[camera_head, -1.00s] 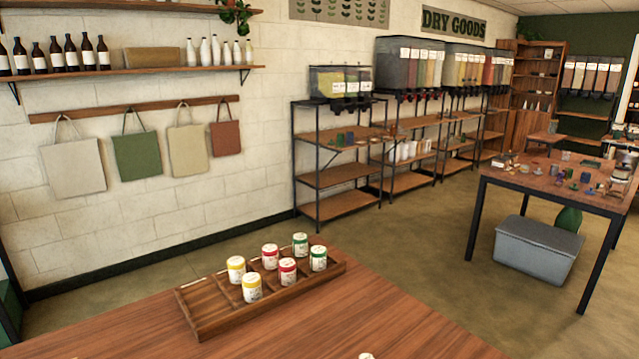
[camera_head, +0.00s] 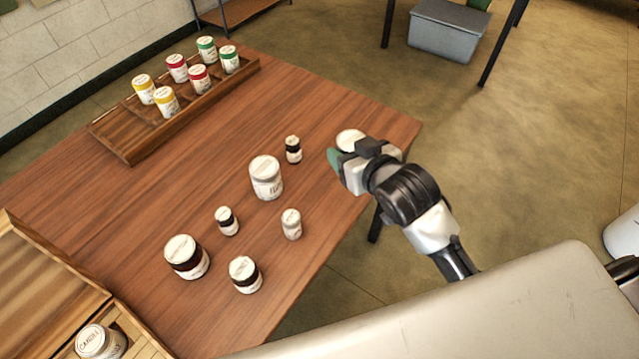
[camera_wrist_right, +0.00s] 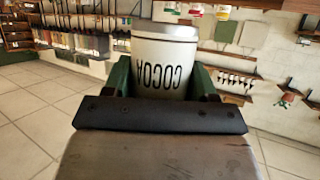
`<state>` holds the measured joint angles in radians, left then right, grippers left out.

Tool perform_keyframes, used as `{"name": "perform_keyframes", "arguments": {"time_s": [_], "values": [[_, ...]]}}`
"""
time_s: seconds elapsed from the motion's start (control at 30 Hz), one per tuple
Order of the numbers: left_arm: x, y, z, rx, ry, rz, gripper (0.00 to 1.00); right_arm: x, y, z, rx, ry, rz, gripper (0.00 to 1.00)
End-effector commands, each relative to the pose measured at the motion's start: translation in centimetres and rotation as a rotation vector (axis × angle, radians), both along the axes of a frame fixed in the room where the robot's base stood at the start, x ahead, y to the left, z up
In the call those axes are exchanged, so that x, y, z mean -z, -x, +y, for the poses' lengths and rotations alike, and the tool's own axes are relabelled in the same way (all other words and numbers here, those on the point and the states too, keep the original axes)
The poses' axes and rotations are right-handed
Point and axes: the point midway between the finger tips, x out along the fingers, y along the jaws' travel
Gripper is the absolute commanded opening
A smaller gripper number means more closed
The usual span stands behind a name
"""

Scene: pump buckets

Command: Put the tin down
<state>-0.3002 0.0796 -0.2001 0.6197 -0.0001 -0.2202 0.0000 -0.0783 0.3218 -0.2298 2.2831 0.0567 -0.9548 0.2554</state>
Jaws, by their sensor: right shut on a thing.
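My right gripper (camera_head: 340,157) is over the right edge of the wooden table (camera_head: 330,225). It is shut on a white tin (camera_head: 350,139), mostly hidden behind the gripper in the head view. In the right wrist view the tin (camera_wrist_right: 164,68) is marked COCOA, upside down in the picture, with a grey lid. Green fingers (camera_wrist_right: 203,80) sit on both sides of it. I cannot tell whether the tin touches the tabletop. My left gripper is not in view.
Several jars stand on the table, including a large white one (camera_head: 265,177) and a small dark-banded one (camera_head: 293,150) near the gripper. A wooden rack (camera_head: 130,148) with coloured tins is at the back left. A wooden crate (camera_head: 60,258) is at the lower left.

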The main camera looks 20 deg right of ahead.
Motion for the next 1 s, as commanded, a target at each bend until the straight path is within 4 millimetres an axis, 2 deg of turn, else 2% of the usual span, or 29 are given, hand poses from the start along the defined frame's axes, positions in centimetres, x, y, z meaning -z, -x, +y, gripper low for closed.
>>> {"name": "perform_keyframes", "arguments": {"time_s": [0.27,0.5,0.7,1.0], "values": [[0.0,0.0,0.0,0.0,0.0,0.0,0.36,2.9,0.5,-1.2,-0.231,0.011,0.003,0.31],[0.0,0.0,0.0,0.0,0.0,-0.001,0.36,4.6,1.1,-3.8,-0.34,0.007,0.004,0.31],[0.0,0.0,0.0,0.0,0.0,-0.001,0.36,4.9,1.4,-5.5,-0.368,0.002,0.001,0.31],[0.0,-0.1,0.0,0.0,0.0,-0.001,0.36,4.9,1.4,-5.7,-0.372,-0.001,-0.001,0.31]]}}
